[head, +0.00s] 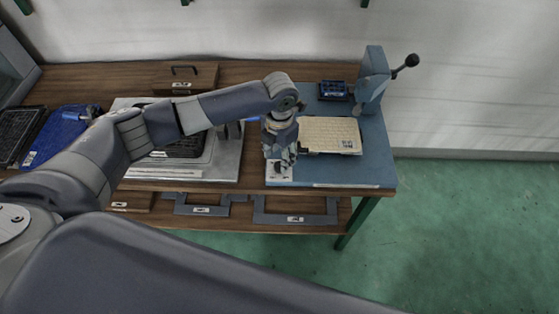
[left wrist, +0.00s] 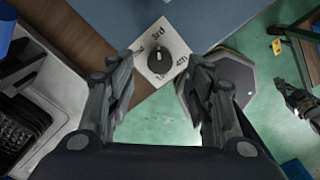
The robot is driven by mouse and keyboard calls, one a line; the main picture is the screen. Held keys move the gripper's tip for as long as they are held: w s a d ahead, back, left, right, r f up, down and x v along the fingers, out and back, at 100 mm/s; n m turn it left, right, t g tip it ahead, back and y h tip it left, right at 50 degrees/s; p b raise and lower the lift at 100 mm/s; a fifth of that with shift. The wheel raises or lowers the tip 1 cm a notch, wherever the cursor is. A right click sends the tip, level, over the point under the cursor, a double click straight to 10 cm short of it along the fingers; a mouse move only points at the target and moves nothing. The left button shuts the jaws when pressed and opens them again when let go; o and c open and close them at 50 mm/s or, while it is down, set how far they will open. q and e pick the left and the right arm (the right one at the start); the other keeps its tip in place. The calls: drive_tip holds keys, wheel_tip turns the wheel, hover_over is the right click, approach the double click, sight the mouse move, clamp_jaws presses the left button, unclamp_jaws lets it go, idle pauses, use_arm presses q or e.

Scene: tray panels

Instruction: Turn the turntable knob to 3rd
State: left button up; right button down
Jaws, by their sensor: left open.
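The turntable knob (left wrist: 155,60) is a round black knob on a white label plate (left wrist: 160,78), seen in the left wrist view. "3rd" is printed above it and "4th" to its right; other marks are partly hidden or too small to read. Where the knob points is unclear. In the head view the plate (head: 279,177) lies at the blue panel's front left corner, partly under my left gripper (head: 283,160). In the left wrist view my left gripper (left wrist: 159,70) is open, its fingers on either side of the knob with gaps. A dark gripper-like part (left wrist: 296,100), probably my right gripper, shows at the right edge.
A beige keyboard-like panel (head: 331,134) lies on the blue panel (head: 350,173). A grey tray (head: 222,160) is to the left. Green floor (head: 450,230) is open at right.

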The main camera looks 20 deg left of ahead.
sight(279, 165)
use_arm(q)
wheel_tip(279, 165, up, 7)
drive_tip(key=shift+r, duration=0.2)
idle(0.5)
